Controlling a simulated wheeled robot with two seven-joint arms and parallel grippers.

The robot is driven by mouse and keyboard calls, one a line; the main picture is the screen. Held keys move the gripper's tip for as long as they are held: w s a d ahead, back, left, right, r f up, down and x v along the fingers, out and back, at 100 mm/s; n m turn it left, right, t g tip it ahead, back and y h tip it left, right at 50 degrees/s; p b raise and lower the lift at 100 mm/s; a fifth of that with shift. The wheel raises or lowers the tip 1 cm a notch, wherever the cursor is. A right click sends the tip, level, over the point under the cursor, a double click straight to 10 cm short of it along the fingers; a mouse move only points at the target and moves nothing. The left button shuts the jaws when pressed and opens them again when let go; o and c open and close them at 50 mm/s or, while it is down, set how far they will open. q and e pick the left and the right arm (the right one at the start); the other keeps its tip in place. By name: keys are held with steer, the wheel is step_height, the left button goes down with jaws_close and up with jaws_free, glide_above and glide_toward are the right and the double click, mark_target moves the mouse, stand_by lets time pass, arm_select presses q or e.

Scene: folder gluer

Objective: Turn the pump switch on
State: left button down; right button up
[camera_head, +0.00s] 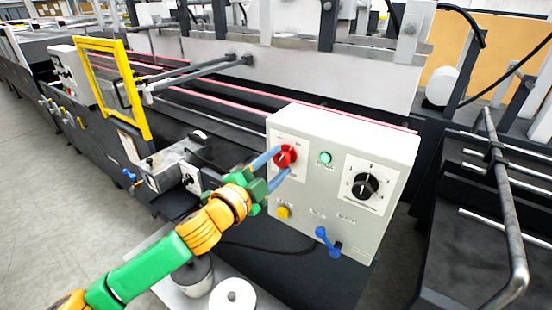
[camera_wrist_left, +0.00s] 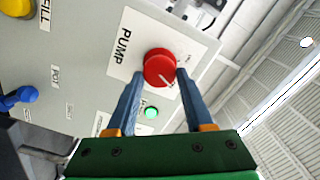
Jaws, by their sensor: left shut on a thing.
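The pump switch is a round red knob (camera_head: 285,156) at the upper left of the light grey control box (camera_head: 345,138). In the left wrist view the red knob (camera_wrist_left: 160,68) sits on a white plate (camera_wrist_left: 122,62) marked PUMP, with a white pointer line on its face. My left gripper (camera_head: 277,163) is shut on the red knob, its two blue fingers on either side of it. The fingers also show in the left wrist view (camera_wrist_left: 156,84). My right gripper is not in view.
The box also carries a green lamp (camera_head: 325,157), a black dial (camera_head: 364,186), a yellow button (camera_head: 284,212) and a blue lever (camera_head: 327,241). A yellow-framed guard (camera_head: 113,88) stands at left. White round containers (camera_head: 232,296) are below my arm.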

arm_select(q)
steer(key=shift+m+p, duration=0.35)
steer(key=shift+m, duration=0.65)
steer(key=shift+c, duration=1.5)
jaws_free()
steer(key=shift+f, duration=0.1)
steer(key=b+v, duration=0.2)
steer(key=v, duration=0.5)
